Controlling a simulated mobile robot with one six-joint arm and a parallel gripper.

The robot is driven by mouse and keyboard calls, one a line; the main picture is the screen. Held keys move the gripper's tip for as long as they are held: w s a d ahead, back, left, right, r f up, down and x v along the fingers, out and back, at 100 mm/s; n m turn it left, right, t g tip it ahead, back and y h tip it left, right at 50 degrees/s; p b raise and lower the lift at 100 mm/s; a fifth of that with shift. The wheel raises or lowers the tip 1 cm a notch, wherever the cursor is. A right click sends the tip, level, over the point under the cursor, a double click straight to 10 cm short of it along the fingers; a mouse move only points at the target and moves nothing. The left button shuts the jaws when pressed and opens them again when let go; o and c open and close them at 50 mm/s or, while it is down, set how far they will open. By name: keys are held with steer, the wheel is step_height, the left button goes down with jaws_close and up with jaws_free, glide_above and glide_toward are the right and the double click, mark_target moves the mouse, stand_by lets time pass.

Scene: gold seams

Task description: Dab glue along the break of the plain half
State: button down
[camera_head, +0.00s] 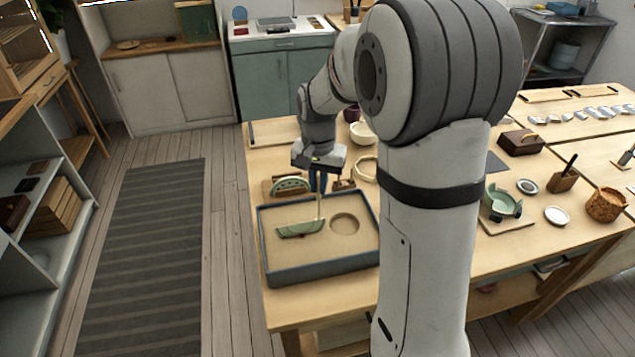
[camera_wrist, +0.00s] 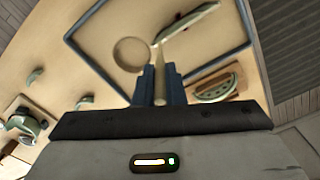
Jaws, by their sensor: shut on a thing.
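My gripper (camera_head: 319,188) is shut on a thin pale stick, the glue brush (camera_head: 320,207), which points down. The brush also shows between the fingers (camera_wrist: 160,72) in the wrist view. A plain pale green half (camera_head: 298,229) lies in the tray, its straight edge toward the brush; it also shows in the wrist view (camera_wrist: 192,28). The brush tip is at or just above the right end of that edge; I cannot tell if it touches. A small red mark shows by its curved side. A second, patterned green half (camera_head: 290,184) rests on a wooden stand behind the tray.
The dark-rimmed tray (camera_head: 322,276) has a tan floor with a round hollow (camera_head: 345,223) right of the half. A small wooden holder (camera_head: 343,184) stands behind it. A green cup-like piece (camera_head: 501,201) stands at the right, past my arm.

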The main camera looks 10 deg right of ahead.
steer(key=shift+r, duration=0.25)
steer(key=shift+a, duration=0.15)
steer(key=shift+a+r, duration=0.1)
steer(key=shift+a, duration=1)
steer(key=shift+f, duration=0.4)
stand_by(0.5)
